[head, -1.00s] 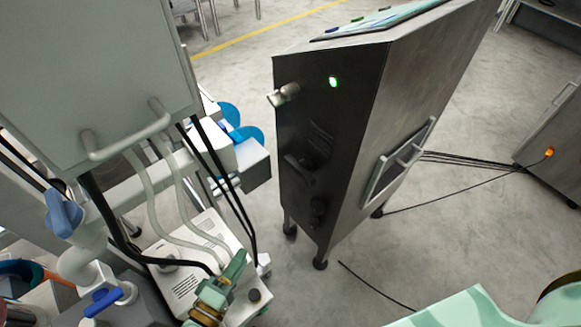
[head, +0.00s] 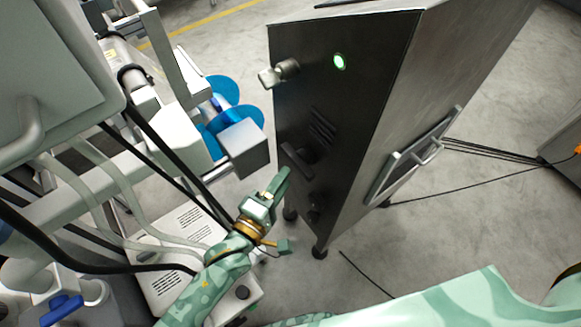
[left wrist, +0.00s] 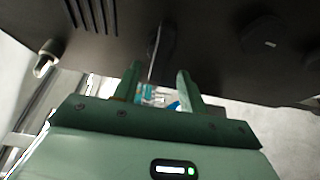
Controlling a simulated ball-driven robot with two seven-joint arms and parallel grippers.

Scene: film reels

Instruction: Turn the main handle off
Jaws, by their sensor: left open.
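A grey metal cabinet (head: 440,60) with a dark panel stands in the middle of the head view. On the panel are a black lever handle (head: 298,160), a silver handle (head: 278,72) higher up and a dark knob (head: 316,205) lower down. I cannot tell by a label which is the main handle. My left gripper (head: 277,188) is open just in front of the black handle. In the left wrist view, the black handle (left wrist: 160,42), with a bright edge, lies ahead between the fingers (left wrist: 160,76), apparently apart from them. My right gripper is out of view.
A green light (head: 340,61) glows on the panel. A grey machine with hoses, cables and blue discs (head: 222,90) crowds the left, close to my left arm. Cables run over the floor at right. Open floor (head: 400,250) lies in front of the cabinet.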

